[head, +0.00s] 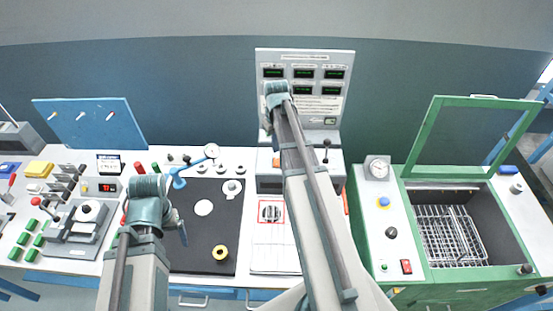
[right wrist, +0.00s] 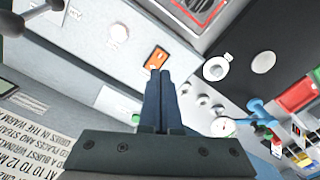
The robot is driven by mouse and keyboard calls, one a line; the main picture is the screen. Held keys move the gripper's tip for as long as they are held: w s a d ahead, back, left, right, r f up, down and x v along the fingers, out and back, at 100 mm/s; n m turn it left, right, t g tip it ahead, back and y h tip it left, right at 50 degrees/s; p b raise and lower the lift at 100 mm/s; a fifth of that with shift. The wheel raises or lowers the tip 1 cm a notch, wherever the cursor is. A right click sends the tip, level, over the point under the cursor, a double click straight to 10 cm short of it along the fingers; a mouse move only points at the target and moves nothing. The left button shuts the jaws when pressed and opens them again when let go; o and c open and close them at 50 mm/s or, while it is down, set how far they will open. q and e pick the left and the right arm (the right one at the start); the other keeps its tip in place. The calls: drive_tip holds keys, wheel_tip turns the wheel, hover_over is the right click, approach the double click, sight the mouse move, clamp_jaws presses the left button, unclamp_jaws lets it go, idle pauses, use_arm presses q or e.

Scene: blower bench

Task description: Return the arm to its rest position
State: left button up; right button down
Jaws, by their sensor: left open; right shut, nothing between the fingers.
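My right arm reaches up the middle of the head view. Its gripper end (head: 270,115) is in front of the grey panel with green displays (head: 305,88) and is partly hidden by my own wrist. In the right wrist view the two dark blue fingers of my right gripper (right wrist: 164,76) are together with nothing between them. An orange switch (right wrist: 157,58) on a grey box appears just beyond the fingertips; I cannot tell how far apart they are. My left gripper (head: 182,232) is low at the left edge of the black mat (head: 205,255). Its fingers are mostly hidden.
A green machine (head: 412,230) with a raised lid frame (head: 420,140) and wire basket (head: 448,235) stands right. Levers and green buttons (head: 33,240) crowd the left bench.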

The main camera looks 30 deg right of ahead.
idle(0.3)
drive_tip(key=s+a+f+n+b, duration=0.1)
drive_tip(key=s+a, duration=0.4)
drive_tip(key=a, duration=0.5)
drive_tip(key=s+a+f+n+b, duration=0.1)
drive_tip(key=s+a+f+b, duration=0.1)
drive_tip(key=s+a, duration=0.4)
drive_tip(key=s+a+f+n+h+b, duration=0.1)
drive_tip(key=s+a, duration=0.4)
drive_tip(key=a, duration=0.9)
drive_tip(key=shift+s+a+f+n, duration=0.15)
drive_tip(key=shift+s+a+n, duration=0.15)
drive_tip(key=shift+n, duration=0.2)
